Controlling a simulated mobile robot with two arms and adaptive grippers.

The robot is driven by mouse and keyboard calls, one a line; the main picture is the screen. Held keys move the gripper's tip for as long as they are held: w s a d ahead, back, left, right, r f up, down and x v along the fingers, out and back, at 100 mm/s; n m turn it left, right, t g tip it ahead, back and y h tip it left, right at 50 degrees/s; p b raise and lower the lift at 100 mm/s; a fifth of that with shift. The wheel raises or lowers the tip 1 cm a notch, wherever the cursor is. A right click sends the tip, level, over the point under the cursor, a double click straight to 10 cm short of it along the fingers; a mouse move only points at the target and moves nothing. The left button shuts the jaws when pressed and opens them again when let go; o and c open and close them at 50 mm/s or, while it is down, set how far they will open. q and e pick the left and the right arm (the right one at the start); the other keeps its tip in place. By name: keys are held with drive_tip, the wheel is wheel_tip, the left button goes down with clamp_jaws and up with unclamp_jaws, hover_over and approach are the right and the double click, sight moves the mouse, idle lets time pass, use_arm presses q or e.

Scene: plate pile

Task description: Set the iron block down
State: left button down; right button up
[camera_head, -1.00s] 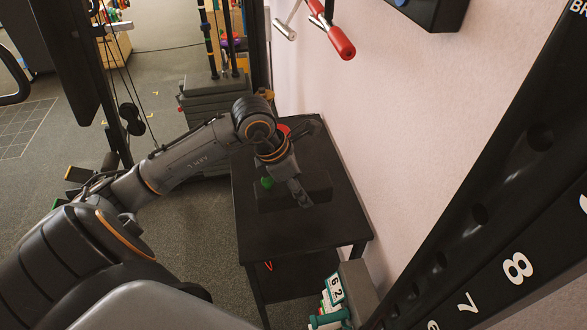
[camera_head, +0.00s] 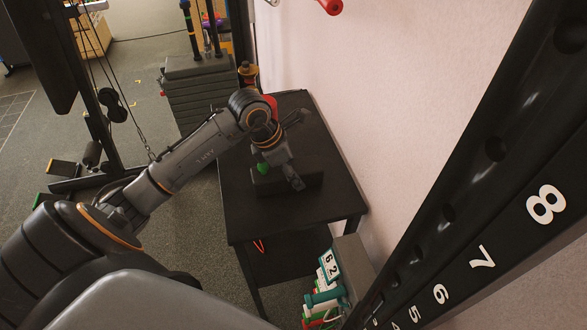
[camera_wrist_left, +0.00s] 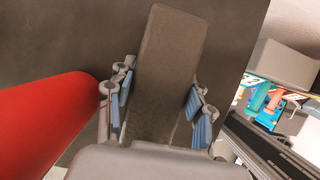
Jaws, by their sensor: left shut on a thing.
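The iron block is a long, dark block (camera_head: 311,181) at the black table (camera_head: 325,212) in the head view. In the left wrist view the block (camera_wrist_left: 172,70) looks grey-brown and lies between the blue finger pads. My right gripper is not in view.
A red object (camera_head: 271,104) shows behind my wrist; a large red cylinder (camera_wrist_left: 45,120) is close at left in the wrist view. A wall borders the table's right side.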

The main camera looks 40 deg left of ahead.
use_arm(q)
drive_tip(key=shift+r, duration=0.15)
drive_tip(key=c, duration=0.8)
unclamp_jaws()
drive_tip(key=shift+f, duration=0.25)
drive_tip(key=shift+o, duration=1.4)
drive_tip(key=shift+r, duration=0.15)
